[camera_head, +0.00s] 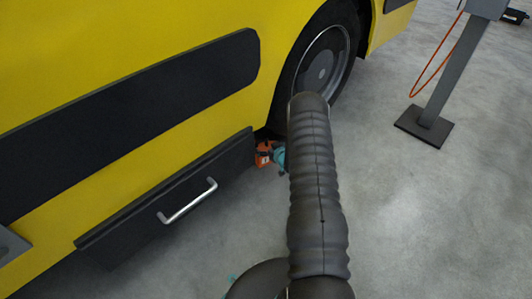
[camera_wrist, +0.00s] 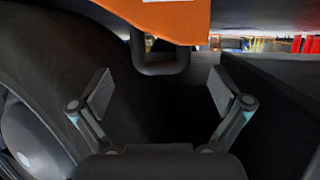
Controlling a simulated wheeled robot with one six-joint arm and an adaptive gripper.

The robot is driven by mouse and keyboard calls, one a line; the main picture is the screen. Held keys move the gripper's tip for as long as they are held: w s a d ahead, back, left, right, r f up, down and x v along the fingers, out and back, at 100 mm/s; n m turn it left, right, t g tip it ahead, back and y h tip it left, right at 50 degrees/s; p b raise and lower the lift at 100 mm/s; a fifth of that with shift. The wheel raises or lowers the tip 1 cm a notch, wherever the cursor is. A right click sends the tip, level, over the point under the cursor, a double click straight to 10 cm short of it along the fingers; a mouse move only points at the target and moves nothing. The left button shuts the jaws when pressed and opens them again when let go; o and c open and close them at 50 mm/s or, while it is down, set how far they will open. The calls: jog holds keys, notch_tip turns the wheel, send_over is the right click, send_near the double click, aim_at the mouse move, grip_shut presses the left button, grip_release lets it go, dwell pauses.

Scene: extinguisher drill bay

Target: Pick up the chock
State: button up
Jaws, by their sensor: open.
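The orange chock (camera_head: 264,154) sits on the floor at the front tyre of the yellow vehicle, partly hidden by my arm in the head view. In the wrist view the chock (camera_wrist: 165,14) fills the top middle, with a dark loop handle (camera_wrist: 161,69) hanging into the picture from it. My gripper (camera_wrist: 160,79) is open, its two fingers spread to either side of the handle. The handle appears between or just beyond the fingertips; I cannot tell the exact depth. No finger visibly touches it. In the head view my arm hides most of the gripper.
The yellow vehicle (camera_head: 150,45) and its dark lower drawer (camera_head: 190,195) with a silver handle stand close on the left. The tyre (camera_wrist: 60,50) is close beside my gripper. A grey post (camera_head: 455,70) stands at right. The concrete floor (camera_head: 430,220) is clear there.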

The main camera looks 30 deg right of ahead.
aim_at(261, 141)
jog(key=x, duration=0.5)
jog(key=shift+w+a+r+b, duration=0.1)
jog(key=shift+a+r+b, duration=0.05)
jog(key=shift+r+b, duration=0.2)
jog(key=c, duration=1.6)
jog(key=shift+r, duration=0.1)
jog(key=shift+c, duration=1.1)
jog(key=shift+r, duration=0.1)
